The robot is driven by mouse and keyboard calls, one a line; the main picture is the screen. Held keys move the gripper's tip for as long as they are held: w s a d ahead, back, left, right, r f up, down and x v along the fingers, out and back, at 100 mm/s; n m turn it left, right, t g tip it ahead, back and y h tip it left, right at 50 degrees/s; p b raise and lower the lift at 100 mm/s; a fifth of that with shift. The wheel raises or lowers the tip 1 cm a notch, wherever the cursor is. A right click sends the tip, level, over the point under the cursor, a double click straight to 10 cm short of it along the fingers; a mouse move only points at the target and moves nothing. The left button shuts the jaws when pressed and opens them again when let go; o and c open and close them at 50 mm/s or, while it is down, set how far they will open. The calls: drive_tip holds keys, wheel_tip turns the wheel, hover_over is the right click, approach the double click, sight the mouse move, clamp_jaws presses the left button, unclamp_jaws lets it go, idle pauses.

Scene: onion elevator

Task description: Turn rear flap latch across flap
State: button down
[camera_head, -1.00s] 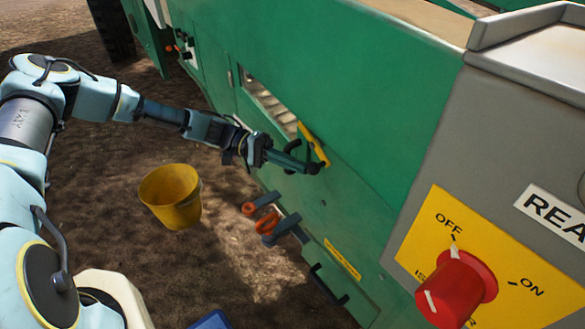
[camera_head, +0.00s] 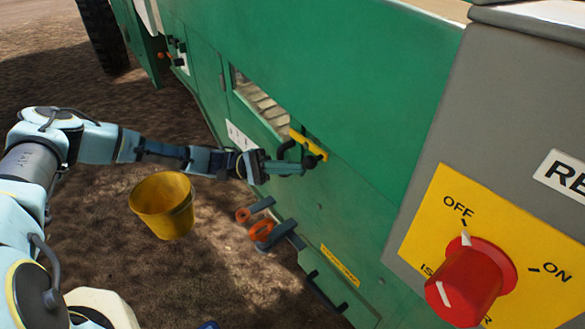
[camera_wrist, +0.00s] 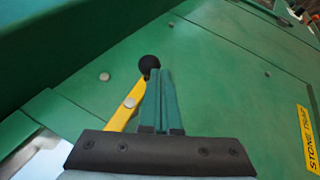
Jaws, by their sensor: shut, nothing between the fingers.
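The rear flap latch is a yellow bar with a black ball knob. In the head view the latch (camera_head: 307,144) lies slanted on the green side panel, beside the lower right corner of an open slot. In the wrist view the latch (camera_wrist: 131,101) runs from lower left up to its knob (camera_wrist: 149,63). My gripper (camera_head: 306,166) is at the knob end of the latch. In the wrist view my gripper (camera_wrist: 160,72) is shut, its green fingers together just right of the knob. Whether they touch the knob I cannot tell. The flap (camera_head: 246,116) is partly hidden behind my gripper.
A yellow bucket (camera_head: 163,206) stands on the dirt ground. Orange rings (camera_head: 262,231) on grey brackets stick out below the latch. A red rotary switch (camera_head: 470,282) sits on a yellow plate at right. A yellow label (camera_wrist: 306,138) is on the panel.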

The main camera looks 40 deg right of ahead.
idle(0.3)
drive_tip(key=b+v, duration=0.1)
drive_tip(key=v, duration=0.9)
drive_tip(key=shift+w, duration=0.35)
drive_tip(key=shift+a+f, duration=0.15)
